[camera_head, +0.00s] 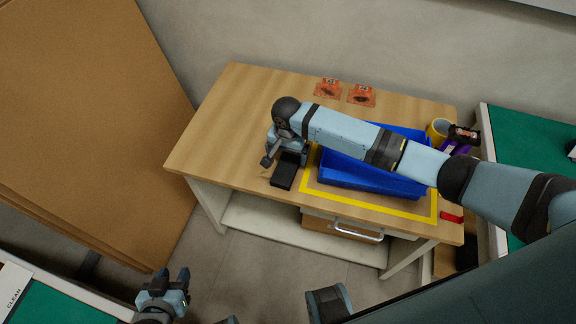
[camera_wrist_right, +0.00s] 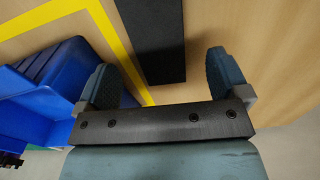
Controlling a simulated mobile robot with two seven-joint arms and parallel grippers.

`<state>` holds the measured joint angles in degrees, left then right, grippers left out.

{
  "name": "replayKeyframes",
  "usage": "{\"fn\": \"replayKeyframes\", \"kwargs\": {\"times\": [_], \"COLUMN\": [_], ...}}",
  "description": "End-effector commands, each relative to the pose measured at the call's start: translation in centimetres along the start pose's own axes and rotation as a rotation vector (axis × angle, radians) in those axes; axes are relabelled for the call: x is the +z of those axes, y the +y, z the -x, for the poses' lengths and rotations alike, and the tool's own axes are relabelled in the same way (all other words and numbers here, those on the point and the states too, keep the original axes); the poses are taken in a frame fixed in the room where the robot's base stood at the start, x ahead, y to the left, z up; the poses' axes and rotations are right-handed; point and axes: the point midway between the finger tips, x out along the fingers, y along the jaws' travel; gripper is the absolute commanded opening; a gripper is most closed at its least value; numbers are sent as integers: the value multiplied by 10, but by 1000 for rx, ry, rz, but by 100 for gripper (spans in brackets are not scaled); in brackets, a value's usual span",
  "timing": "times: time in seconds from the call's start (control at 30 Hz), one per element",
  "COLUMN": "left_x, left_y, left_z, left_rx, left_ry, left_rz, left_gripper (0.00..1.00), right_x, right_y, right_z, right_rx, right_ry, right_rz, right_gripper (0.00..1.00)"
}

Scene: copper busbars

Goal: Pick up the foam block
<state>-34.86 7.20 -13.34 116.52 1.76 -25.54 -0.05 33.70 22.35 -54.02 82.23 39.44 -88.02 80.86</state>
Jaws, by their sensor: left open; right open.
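A black rectangular block (camera_head: 284,178), which looks like the foam block, lies on the wooden table left of the yellow tape outline. My right gripper (camera_head: 281,157) is open over the block's far end and hides part of it. In the right wrist view the black block (camera_wrist_right: 150,35) runs up out of the frame, with its near end between the open fingers of my right gripper (camera_wrist_right: 160,72). Gaps show on both sides, and the fingers look apart from it. My left gripper (camera_head: 170,280) is open and empty, low at the left, away from the table.
A blue tray (camera_head: 365,178) sits inside the yellow tape outline (camera_head: 375,208), partly under my right arm; its wall (camera_wrist_right: 75,65) also shows in the wrist view. Orange cards (camera_head: 328,88) lie at the back. A yellow mug (camera_head: 437,130) and a red item (camera_head: 451,217) are at the right.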

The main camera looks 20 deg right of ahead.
Motion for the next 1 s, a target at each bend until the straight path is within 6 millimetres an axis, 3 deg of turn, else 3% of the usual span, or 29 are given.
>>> {"fn": "replayKeyframes", "kwargs": {"times": [0.33, 0.63, 0.67, 0.87, 0.9, 1.0], "left_x": [5, 4, 4, 4, 4, 4], "left_y": [0, 0, 0, 1, 1, 1], "left_z": [-4, -4, -4, -4, -4, -4], "left_rx": [1, 1, 1, 2, 2, 2], "left_ry": [-4, -5, -4, -4, -4, -4], "left_rz": [4, 5, 5, 7, 7, 7], "left_gripper": [43, 43, 43, 43, 43, 43], "right_x": [5, 5, 5, 5, 5, 5], "right_y": [2, 2, 2, 2, 2, 2], "right_z": [-46, -51, -51, -51, -51, -51], "right_rx": [1, 0, 0, 0, 0, 0], "right_ry": [0, 0, 0, 0, 0, 0], "right_rz": [-1, 0, 0, 0, 0, 0], "right_gripper": [94, 94, 91, 45, 41, 41]}}
